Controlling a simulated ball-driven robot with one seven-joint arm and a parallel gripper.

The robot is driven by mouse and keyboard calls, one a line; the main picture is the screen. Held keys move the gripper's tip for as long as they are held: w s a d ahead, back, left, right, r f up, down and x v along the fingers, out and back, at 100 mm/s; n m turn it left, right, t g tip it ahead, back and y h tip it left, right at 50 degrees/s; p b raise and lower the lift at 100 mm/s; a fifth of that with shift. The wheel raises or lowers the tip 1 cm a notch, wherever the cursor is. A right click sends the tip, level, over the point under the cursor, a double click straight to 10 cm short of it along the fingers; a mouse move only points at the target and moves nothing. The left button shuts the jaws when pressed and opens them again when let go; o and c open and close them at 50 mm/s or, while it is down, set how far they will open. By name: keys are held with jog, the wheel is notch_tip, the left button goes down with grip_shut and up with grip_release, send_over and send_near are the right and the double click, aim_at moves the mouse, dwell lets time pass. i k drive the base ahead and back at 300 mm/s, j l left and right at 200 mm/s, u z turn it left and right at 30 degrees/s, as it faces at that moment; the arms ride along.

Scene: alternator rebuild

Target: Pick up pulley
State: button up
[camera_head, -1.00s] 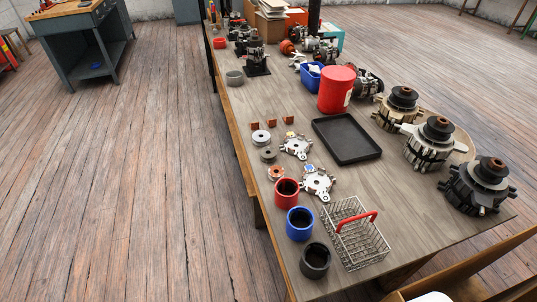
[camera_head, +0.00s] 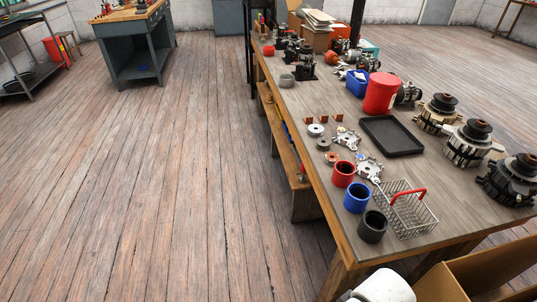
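Several small round parts lie near the table's left edge in the head view. A silver disc (camera_head: 316,130) with a central hole looks like a pulley. A darker grey disc (camera_head: 323,144) lies just in front of it and could also be one. A copper-coloured ring (camera_head: 331,158) lies in front of that. They are too small to tell for certain which is the pulley. My gripper is not in view; only a white part of my own body shows at the bottom edge.
Metal brackets (camera_head: 369,169), red (camera_head: 344,174), blue (camera_head: 357,197) and black (camera_head: 372,227) cups and a wire basket (camera_head: 408,212) stand close by. A black tray (camera_head: 391,136) and alternator assemblies (camera_head: 467,143) are to the right. A cardboard box (camera_head: 480,275) is at the front. Floor left of the table is clear.

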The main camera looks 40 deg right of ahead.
aim_at(323, 143)
jog(key=i+u, duration=0.45)
jog(key=i, duration=1)
jog(key=i+z, duration=0.1)
jog(key=i, duration=0.6)
jog(key=i+j, duration=0.15)
jog(key=i, duration=0.5)
jog(key=i+j+z, duration=0.15)
jog(key=i, duration=0.55)
